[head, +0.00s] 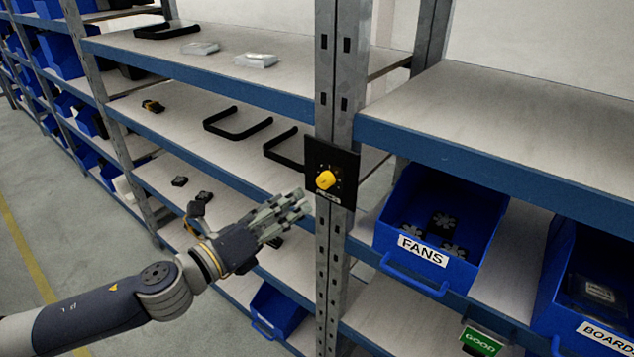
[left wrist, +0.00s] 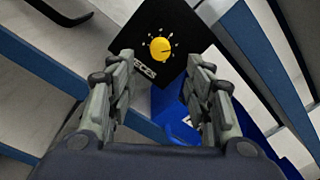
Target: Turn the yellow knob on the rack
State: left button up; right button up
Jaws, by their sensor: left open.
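The yellow knob (head: 326,180) sits on a black panel (head: 345,164) fixed to the front of a grey rack post. In the left wrist view the knob (left wrist: 160,48) shows beyond the fingertips, with light marks around it on the black panel (left wrist: 186,22). My left gripper (head: 297,205) comes in from the left, a little below and left of the knob in the head view. In the left wrist view my left gripper (left wrist: 160,68) is open, its two fingers apart with nothing between them, and I see no contact with the knob. My right gripper is not in view.
The metal post (head: 332,262) runs down beside the gripper. A blue bin labelled FANS (head: 480,238) stands right of the post. Blue-edged shelves (head: 190,68) with black handles (head: 236,124) and small parts lie left. Open floor (head: 60,215) is at far left.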

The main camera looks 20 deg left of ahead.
aim_at(322, 183)
pick_arm(q)
jog(key=p+x, duration=0.3)
jog(key=x, duration=0.4)
jog(key=shift+w+d+r, duration=0.1)
jog(key=shift+w+r, duration=0.05)
jog(key=shift+w, duration=0.15)
jog(key=shift+w+d+p, duration=0.25)
jog(key=shift+w+p, duration=0.1)
jog(key=shift+w, duration=0.15)
jog(key=shift+c, duration=1)
jog(key=c, duration=0.8)
